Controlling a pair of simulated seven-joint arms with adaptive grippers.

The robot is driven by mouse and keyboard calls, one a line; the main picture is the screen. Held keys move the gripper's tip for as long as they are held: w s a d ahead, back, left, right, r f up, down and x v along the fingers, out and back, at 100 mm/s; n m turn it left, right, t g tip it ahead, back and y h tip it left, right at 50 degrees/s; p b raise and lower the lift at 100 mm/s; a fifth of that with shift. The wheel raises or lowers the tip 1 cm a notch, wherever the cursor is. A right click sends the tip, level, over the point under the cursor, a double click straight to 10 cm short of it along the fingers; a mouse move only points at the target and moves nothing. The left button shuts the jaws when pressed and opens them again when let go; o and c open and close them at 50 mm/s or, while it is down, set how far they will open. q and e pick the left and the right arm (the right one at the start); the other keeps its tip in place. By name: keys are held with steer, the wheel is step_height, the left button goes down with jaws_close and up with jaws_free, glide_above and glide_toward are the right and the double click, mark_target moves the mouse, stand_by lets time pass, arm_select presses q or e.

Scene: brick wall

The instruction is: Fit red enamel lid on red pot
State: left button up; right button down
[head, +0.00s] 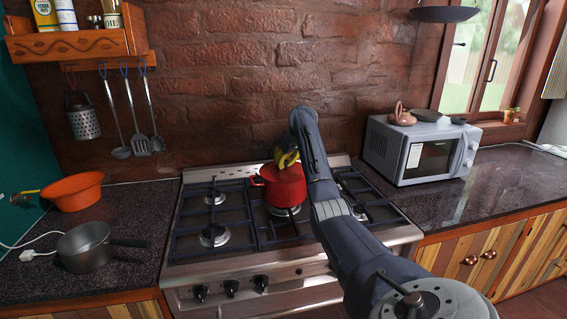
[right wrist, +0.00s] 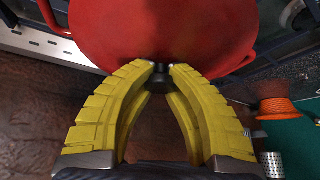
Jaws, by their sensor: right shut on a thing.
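The red pot (head: 282,188) stands on a back burner of the stove, in the middle of the head view. My right gripper (head: 286,158) is directly above it, its yellow fingers pointing down. In the right wrist view, the fingertips (right wrist: 162,78) are shut on the dark knob of the red enamel lid (right wrist: 160,28). The lid is over the pot's top, and red side handles show beyond its edge. The fingers and arm hide part of the rim, so I cannot tell whether the lid is seated or just above it. My left gripper is not in view.
The stove's grates (head: 214,216) are otherwise empty. A grey saucepan (head: 84,248) and an orange bowl (head: 76,192) stand on the left counter. A microwave (head: 420,150) with small items on top stands at the right. Utensils (head: 134,122) hang on the back wall.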

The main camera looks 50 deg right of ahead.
steer(key=c, duration=1.3)
jaws_free()
steer(key=shift+f, duration=0.1)
steer(key=v, duration=1.2)
